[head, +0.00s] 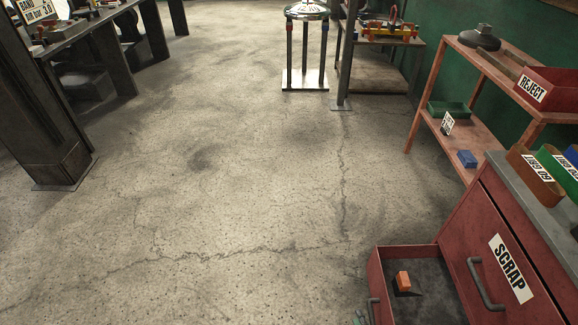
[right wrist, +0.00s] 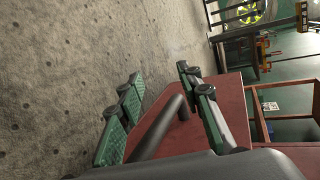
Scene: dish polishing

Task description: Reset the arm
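My right gripper (right wrist: 158,80) has green pads and dark rollers at its fingertips. Its fingers are spread in the right wrist view. A dark bar handle (right wrist: 162,125) on the red drawer front (right wrist: 175,130) lies in the gap between them; I cannot tell whether either finger touches it. In the head view, a red drawer (head: 410,250) stands open at the lower right, with an orange block (head: 403,281) on its dark floor. Only a small bit near the bottom edge may be my right gripper (head: 359,318). My left gripper is in neither view.
The red cabinet (head: 505,270) bears a SCRAP label, a handle and several bins on top. A red shelf (head: 480,150) with a REJECT bin (head: 549,88) stands behind it. A post (head: 346,55) and stand (head: 305,84) are farther back. The middle floor is clear.

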